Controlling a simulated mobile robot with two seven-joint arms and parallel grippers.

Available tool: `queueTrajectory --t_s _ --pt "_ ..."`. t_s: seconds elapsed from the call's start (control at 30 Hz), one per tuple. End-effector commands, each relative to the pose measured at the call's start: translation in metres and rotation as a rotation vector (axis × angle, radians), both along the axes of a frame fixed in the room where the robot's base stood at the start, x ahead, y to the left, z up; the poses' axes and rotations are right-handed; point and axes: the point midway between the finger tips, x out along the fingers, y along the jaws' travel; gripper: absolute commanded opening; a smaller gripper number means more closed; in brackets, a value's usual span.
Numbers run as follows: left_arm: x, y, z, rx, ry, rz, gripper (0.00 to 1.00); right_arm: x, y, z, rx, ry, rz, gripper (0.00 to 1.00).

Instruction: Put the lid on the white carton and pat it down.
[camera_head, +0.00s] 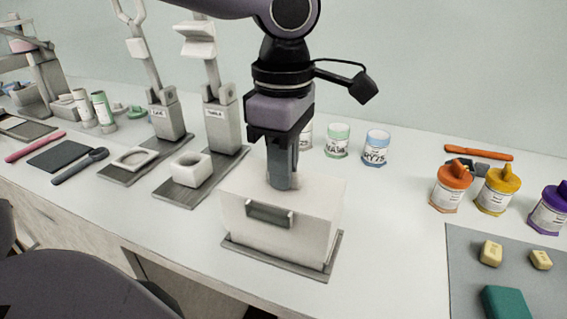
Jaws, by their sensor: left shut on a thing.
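The white carton (290,236) is a large box with a grey handle (270,214) on its front. It stands upright on a dark flat base near the table's front edge. My left gripper (282,186) points straight down at the middle of the carton's top, with its fingers shut. The fingers hide what they hold; it appears to be the lid (325,187), whose pale flat top blends with the carton. I cannot tell whether the lid sits flush. My right gripper is not in view.
Two grey lever presses (222,125) stand left of the carton. Small green (338,140) and blue (376,146) tubs stand behind it. Orange (451,188) and yellow (497,191) jars stand at right, behind a grey mat (467,264). The table is clear just right of the carton.

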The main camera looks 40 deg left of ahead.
Motion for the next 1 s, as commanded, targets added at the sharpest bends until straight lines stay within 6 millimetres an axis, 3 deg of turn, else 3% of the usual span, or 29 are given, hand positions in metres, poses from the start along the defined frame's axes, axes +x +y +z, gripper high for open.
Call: queueTrajectory --t_s 1.0 --pt "0.0000 0.0000 -0.0064 0.000 -0.001 0.000 0.00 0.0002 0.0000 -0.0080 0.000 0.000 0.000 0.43"
